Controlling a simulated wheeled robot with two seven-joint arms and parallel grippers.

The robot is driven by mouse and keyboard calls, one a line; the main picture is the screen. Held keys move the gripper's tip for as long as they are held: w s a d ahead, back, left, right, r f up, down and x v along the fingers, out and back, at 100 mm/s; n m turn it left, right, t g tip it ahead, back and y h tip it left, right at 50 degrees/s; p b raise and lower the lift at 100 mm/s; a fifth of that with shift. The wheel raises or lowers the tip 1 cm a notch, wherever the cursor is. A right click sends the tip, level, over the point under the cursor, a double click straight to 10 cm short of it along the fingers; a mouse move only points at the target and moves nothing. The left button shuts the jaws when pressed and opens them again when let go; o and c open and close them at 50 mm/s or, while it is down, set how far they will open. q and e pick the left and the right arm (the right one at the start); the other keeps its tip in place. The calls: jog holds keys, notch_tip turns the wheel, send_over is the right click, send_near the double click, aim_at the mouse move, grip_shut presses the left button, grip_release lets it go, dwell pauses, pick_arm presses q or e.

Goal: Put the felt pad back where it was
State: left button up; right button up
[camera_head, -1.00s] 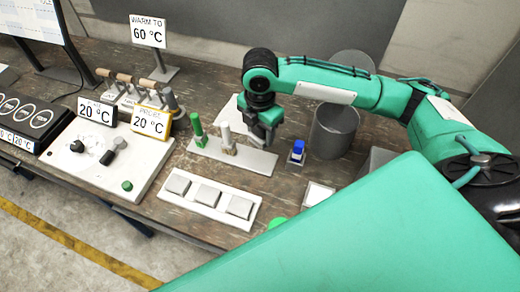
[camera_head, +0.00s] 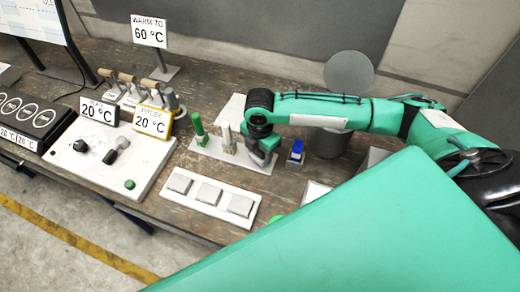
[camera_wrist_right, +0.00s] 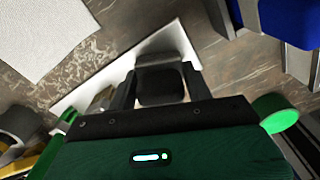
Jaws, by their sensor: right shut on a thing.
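My right gripper (camera_head: 262,158) points down at the right end of the white rack (camera_head: 205,152). In the right wrist view the gripper (camera_wrist_right: 160,88) is shut on a dark grey block (camera_wrist_right: 160,84), which I take to be the felt pad. The pad is mostly hidden by the gripper in the head view. It is low over the rack; I cannot tell whether it touches it. A green upright tool (camera_head: 198,129) and a pale upright tool (camera_head: 228,138) stand in the rack, left of the gripper. My left gripper is out of view.
A blue-topped piece (camera_head: 296,150) and a dark grey cylinder (camera_head: 328,143) stand right of the gripper. A white strip with grey square pads (camera_head: 207,212) lies in front. A white sheet (camera_head: 233,108) lies behind. The control panel (camera_head: 85,165) is at left.

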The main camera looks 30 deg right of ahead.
jog(key=o, duration=0.9)
jog(key=shift+f, duration=0.1)
jog(key=shift+o, duration=0.2)
notch_tip(320, 180, up, 12)
jog(key=b, duration=0.2)
jog(key=shift+r+b, duration=0.2)
jog(key=shift+b, duration=0.1)
jog(key=shift+a, duration=0.15)
